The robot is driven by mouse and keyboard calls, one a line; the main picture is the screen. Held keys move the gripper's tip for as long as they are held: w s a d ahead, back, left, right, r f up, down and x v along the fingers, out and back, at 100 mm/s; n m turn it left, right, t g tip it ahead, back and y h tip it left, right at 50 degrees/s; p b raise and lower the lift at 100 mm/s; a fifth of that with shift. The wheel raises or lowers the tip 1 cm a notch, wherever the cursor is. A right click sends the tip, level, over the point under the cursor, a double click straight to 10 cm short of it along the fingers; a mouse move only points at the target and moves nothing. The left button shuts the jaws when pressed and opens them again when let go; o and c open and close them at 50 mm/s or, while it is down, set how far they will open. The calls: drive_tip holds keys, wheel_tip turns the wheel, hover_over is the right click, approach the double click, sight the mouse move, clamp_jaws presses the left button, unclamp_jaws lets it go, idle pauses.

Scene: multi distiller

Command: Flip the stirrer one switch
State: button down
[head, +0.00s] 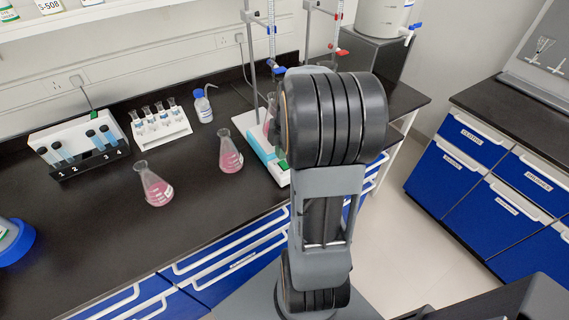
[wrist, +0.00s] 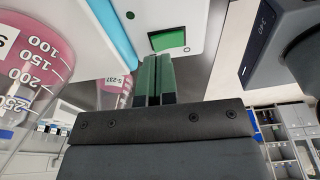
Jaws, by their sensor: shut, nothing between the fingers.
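A white stirrer with a light blue strip (head: 259,146) stands on the black bench, partly hidden behind my arm in the head view. In the wrist view the white stirrer body (wrist: 196,14) fills the top, with a green switch (wrist: 167,40) set in a dark frame. The green switch also shows at the stirrer's front edge in the head view (head: 282,164). My gripper (wrist: 153,62) is shut and empty, its fingertips just below the switch in the picture. I cannot tell whether they touch it. In the head view my arm hides the gripper. No stirrer number is readable.
A pink-filled flask (wrist: 38,65) is close on the left in the wrist view. In the head view, pink flasks (head: 154,185) (head: 230,153), a test tube rack (head: 160,125) and a numbered rack with dark-capped tubes (head: 80,146) stand left of my arm. The bench front is clear.

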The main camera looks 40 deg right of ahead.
sight(283, 162)
drive_tip(key=shift+f+b, duration=1)
drive_tip(key=shift+f, duration=0.2)
idle(0.6)
drive_tip(key=shift+r, duration=0.1)
drive_tip(key=shift+r+p, duration=2.6)
drive_tip(key=shift+r, duration=0.85)
